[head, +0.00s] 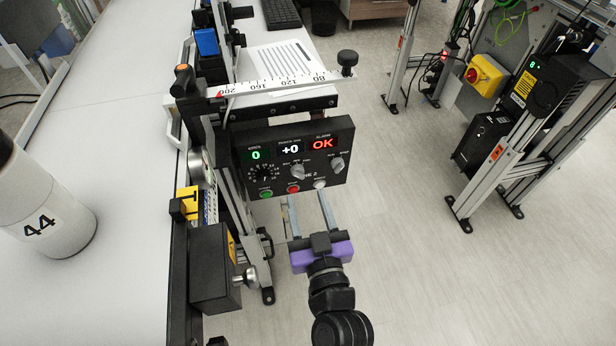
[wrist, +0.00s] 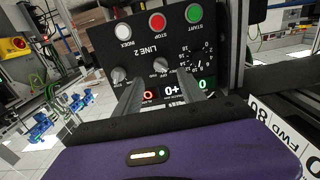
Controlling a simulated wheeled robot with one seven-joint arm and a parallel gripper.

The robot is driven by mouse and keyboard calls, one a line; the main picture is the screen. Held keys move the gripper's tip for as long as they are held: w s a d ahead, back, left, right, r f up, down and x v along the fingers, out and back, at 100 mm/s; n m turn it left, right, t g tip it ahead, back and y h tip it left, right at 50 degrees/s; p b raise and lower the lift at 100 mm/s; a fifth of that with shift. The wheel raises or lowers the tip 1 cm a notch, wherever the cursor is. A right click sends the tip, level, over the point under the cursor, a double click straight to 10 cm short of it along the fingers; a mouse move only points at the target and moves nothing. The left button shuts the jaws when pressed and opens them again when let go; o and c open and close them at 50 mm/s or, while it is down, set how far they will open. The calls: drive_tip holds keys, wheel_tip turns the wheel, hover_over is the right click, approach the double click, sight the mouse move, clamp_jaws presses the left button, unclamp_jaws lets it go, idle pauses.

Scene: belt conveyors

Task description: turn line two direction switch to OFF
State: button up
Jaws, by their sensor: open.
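The line 2 control panel (head: 292,160) is a black box under the white ruler. It shows a green 0, a white +0 and a red OK. The middle grey knob (head: 298,171), also in the wrist view (wrist: 160,66), has small position labels around it; I cannot read its setting surely. A second grey knob (head: 337,164) sits to its right in the head view. My gripper (head: 306,197) is open and empty, its two fingers just in front of the panel's lower edge. In the wrist view the fingertips (wrist: 160,85) lie around the middle knob's line, apparently not touching it.
Green (head: 265,193), red (head: 293,187) and white (head: 320,184) buttons line the panel's bottom. A black dial (head: 265,172) is at its left. A black box (head: 213,268) with a metal knob stands left of my gripper. Open floor (head: 430,270) lies to the right.

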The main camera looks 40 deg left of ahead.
sight(299, 177)
drive_tip(key=x, duration=0.6)
drive_tip(key=shift+w+a, duration=0.25)
drive_tip(key=shift+a, duration=0.05)
drive_tip(key=shift+c, duration=0.2)
clamp_jaws()
